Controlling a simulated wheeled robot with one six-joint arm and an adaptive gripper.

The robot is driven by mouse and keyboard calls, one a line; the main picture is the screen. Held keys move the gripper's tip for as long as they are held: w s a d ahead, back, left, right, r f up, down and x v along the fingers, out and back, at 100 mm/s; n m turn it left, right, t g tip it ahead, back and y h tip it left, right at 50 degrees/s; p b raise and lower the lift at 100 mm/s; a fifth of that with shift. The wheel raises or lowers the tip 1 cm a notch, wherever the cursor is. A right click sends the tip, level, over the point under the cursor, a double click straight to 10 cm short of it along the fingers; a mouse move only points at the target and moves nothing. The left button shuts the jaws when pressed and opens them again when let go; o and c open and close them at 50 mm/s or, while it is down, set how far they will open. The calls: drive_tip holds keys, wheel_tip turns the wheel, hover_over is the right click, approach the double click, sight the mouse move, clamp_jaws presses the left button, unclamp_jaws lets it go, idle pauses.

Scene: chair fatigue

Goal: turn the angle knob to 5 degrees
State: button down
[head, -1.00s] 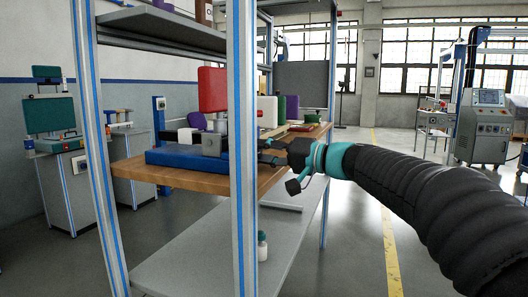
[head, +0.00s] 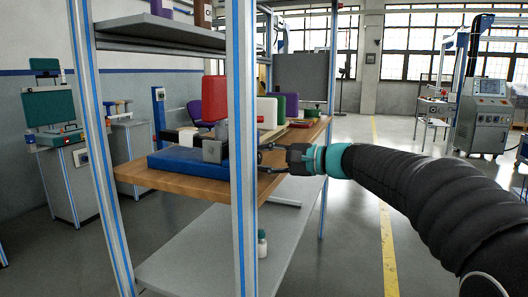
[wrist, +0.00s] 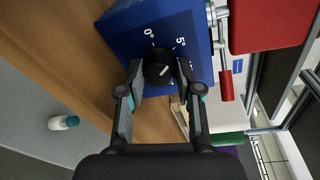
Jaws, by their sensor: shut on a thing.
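The angle knob (wrist: 158,66) is black and round, on the face of a blue box (wrist: 125,25). White "0°" and "5°" marks stand around its far side in the wrist view, "5°" to the right of "0°". A short pale line shows on the knob, slanted; I cannot tell which mark it points to. My gripper (wrist: 159,71) has one finger on each side of the knob and is shut on it. In the head view the blue box (head: 180,161) lies on the wooden shelf, and my gripper (head: 266,158) is at its right, partly behind a post; the knob is hidden.
A metal post (head: 241,150) stands in front of the wooden shelf (head: 190,187). A red pad (head: 215,99) rises above the box. A red-handled lever (wrist: 226,86) is right of the knob. A small white bottle (head: 262,244) stands on the lower shelf.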

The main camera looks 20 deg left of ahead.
drive_tip(key=shift+m, duration=0.6)
drive_tip(key=shift+p, duration=0.3)
drive_tip(key=c, duration=0.8)
unclamp_jaws()
drive_tip(key=shift+o, duration=0.2)
drive_tip(key=s+d+r, duration=0.1)
drive_tip(key=d, duration=1)
drive_tip(key=shift+s+d+r, duration=0.15)
drive_tip(key=shift+s+d, duration=0.2)
drive_tip(key=shift+d, duration=0.05)
